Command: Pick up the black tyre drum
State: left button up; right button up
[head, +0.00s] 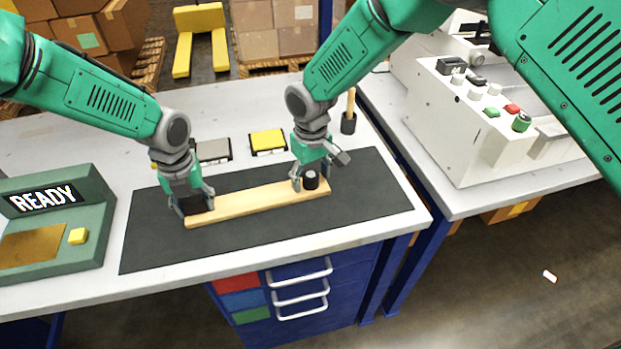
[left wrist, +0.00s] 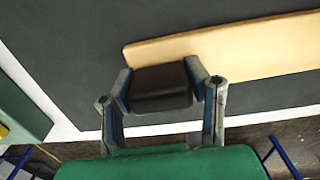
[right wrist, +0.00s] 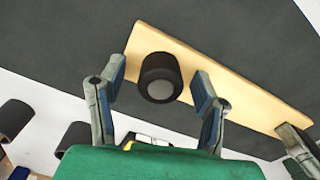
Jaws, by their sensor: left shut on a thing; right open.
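The black tyre drum (head: 311,180) stands on the right part of a long wooden board (head: 260,205). In the right wrist view the drum (right wrist: 160,78) is a short black cylinder with a grey centre on top. My right gripper (head: 309,184) is open, with one finger on each side of the drum and a gap to at least the right finger. My left gripper (head: 193,206) is shut on a black block (left wrist: 162,88) at the board's left end. Whether the block is fixed to the board I cannot tell.
The board lies on a dark mat (head: 370,190). Behind it are a yellow pad (head: 268,141), a grey pad (head: 213,150) and a black cup (head: 349,124) with a wooden handle. A green READY console (head: 55,225) is at left, a white machine (head: 460,130) at right.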

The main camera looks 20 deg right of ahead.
aim_at(311, 174)
pick_arm(q)
jog(key=shift+s+f, duration=0.3)
pick_arm(e)
jog(key=c, duration=1.1)
notch_tip(311, 174, up, 10)
jog(key=shift+r, duration=0.1)
pick_arm(q)
jog(key=o, duration=1.2)
jog(key=shift+o, duration=0.2)
jog(key=shift+w, duration=0.1)
jog(key=shift+r, duration=0.1)
